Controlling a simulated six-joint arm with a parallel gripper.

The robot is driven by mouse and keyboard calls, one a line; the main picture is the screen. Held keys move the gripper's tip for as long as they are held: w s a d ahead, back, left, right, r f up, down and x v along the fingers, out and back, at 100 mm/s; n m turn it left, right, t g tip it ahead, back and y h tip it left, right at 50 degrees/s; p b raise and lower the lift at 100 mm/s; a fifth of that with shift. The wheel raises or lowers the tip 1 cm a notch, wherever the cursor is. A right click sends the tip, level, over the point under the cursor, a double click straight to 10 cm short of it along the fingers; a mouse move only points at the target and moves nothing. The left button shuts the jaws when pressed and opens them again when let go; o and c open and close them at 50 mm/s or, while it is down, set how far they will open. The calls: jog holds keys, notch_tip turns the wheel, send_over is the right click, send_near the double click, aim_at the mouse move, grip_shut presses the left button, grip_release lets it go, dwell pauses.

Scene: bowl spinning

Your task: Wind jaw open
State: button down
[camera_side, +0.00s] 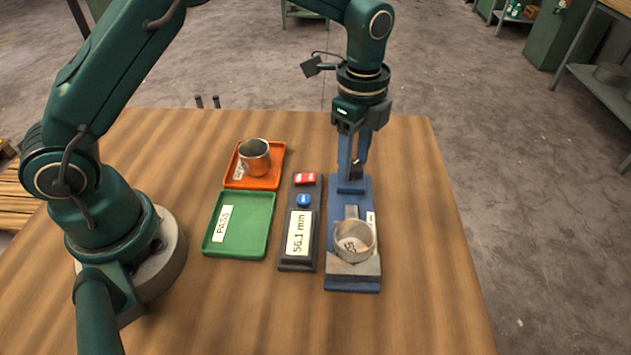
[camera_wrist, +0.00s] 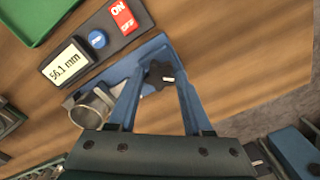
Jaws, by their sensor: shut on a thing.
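The blue jaw fixture (camera_side: 336,200) lies lengthwise on the table, with a grey metal jaw block (camera_side: 353,268) at its near end. A metal cup (camera_side: 368,245) sits in the fixture against that block; it also shows in the wrist view (camera_wrist: 92,110), partly hidden by my gripper. A black lobed knob (camera_wrist: 154,78) is at the far end of the fixture. My gripper (camera_wrist: 160,72) points down there, its blue fingers shut on the knob, one on each side. In the side view the knob is mostly hidden behind my gripper (camera_side: 355,172).
Left of the fixture is a gauge box (camera_side: 285,240) reading 56.1 mm, with a blue button (camera_side: 303,200) and a red switch (camera_side: 305,179). The table's right side is clear.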

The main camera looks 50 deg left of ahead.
aim_at(353, 165)
jog(key=n, duration=1.2)
jog(key=shift+n, duration=0.3)
jog(key=n, duration=1.2)
jog(key=shift+n, duration=0.3)
jog(key=shift+c, duration=1.6)
grip_release()
jog(key=shift+r, duration=2.6)
